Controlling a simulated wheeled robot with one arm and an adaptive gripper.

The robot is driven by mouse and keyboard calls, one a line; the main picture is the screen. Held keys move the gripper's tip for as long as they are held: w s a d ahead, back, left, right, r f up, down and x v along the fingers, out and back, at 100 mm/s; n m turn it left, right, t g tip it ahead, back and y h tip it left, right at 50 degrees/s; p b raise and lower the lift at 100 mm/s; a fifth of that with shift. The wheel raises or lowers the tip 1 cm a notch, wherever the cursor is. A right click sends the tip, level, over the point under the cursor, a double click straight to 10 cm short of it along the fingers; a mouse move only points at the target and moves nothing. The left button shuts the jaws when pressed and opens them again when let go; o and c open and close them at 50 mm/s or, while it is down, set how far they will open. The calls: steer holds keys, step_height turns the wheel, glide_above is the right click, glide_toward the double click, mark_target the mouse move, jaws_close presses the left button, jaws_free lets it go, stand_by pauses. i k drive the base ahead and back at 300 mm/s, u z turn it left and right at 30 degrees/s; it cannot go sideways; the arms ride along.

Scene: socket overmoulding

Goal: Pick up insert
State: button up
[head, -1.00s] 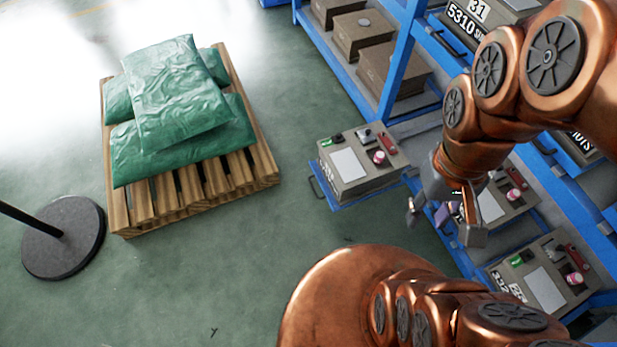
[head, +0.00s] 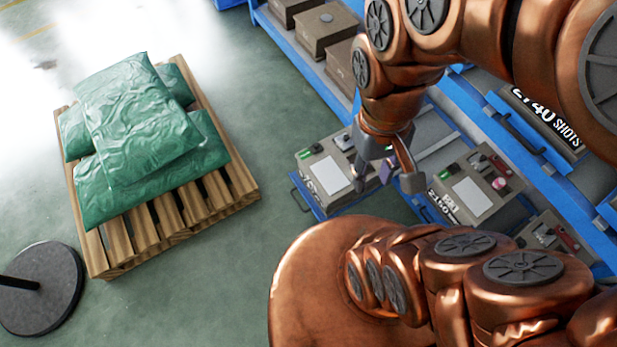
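My gripper (head: 386,181) hangs over the blue rack's pulled-out shelf, its fingers spread apart. A small purplish piece shows between the fingers; I cannot tell whether it is part of the gripper. Below and around the gripper is a grey-brown box (head: 327,168) with a white panel and small green, grey and red parts on top; my gripper covers its right side. A second such box (head: 470,192) stands to the right of the gripper. I cannot pick out a certain insert; the parts on the boxes are too small to tell.
The blue rack (head: 285,45) runs diagonally with more boxes, one marked "2740 SHOTS" (head: 548,115). A third box (head: 540,235) is partly hidden by my body. Green sacks (head: 140,120) lie on a wooden pallet (head: 165,225) at left. A round black base (head: 45,290) stands nearby. Floor between is clear.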

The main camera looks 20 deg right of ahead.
mark_target(344, 143)
steer(key=z, duration=0.55)
steer(key=k, duration=1.3)
steer(key=u, duration=0.05)
steer(key=i, duration=0.5)
steer(key=u, duration=0.75)
steer(key=i, duration=1.15)
steer(key=z, duration=0.4)
